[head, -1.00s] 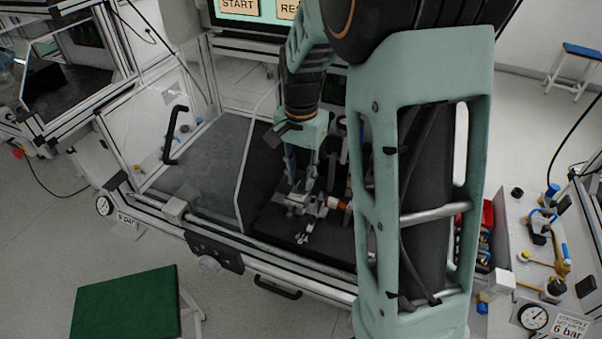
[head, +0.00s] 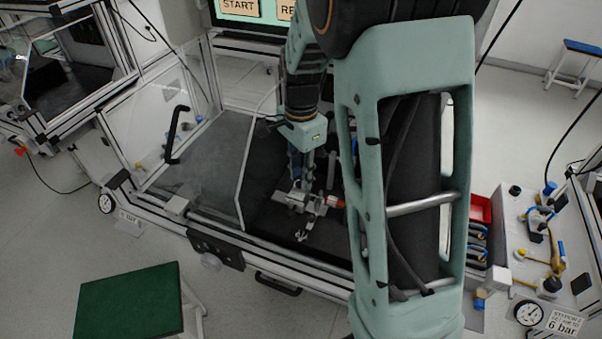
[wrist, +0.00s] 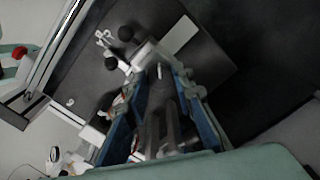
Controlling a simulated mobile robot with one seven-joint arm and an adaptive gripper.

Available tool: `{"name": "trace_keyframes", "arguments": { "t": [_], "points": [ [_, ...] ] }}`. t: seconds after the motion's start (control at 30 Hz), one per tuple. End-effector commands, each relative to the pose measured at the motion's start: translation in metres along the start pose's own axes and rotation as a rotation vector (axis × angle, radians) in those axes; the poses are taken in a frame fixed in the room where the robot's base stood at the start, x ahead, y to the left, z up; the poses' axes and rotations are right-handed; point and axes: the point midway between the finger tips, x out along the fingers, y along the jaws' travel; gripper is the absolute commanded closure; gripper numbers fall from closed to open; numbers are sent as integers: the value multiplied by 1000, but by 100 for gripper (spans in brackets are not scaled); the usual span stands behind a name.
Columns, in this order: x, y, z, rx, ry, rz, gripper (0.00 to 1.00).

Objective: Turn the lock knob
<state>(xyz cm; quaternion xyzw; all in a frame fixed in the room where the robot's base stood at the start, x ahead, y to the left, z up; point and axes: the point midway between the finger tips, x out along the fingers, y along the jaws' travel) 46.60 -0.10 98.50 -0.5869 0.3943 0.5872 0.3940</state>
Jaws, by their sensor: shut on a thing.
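My gripper (head: 299,184) points down onto a small grey metal fixture (head: 309,203) on the dark bench plate. In the wrist view its blue-sided fingers (wrist: 155,82) are closed around a grey part in the middle of the fixture, which I take to be the lock knob (wrist: 159,98). The fingers and palm hide most of that part, so its turn angle cannot be read. Two black ball knobs (wrist: 118,48) and a pale metal piece (wrist: 103,39) show just beyond the fingertips. An orange-ended part (head: 336,202) sticks out at the fixture's right.
A clear guard panel with a black handle (head: 175,134) stands to the left. An aluminium rail (head: 290,257) runs along the bench front. A red bin (head: 480,209) and a valve panel with a gauge (head: 528,313) are at the right. A green-topped stool (head: 128,302) stands in front.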

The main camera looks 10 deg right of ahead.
Motion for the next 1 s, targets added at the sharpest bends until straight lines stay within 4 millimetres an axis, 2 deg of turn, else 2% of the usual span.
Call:
{"name": "trace_keyframes", "arguments": {
  "t": [0.3, 0.33, 0.47, 0.77, 0.87, 1.0],
  "points": [
    [-1, -1, -1, 1, 3, -4, 100],
    [-1, -1, -1, 1, 3, -4, 74],
    [-1, -1, -1, 0, 2, -3, 59],
    [-2, 0, 0, -1, 1, -2, 59],
    [-10, -1, 0, -1, 1, -2, 59],
    [-34, -2, 0, -1, 2, -6, 59]
  ]
}}
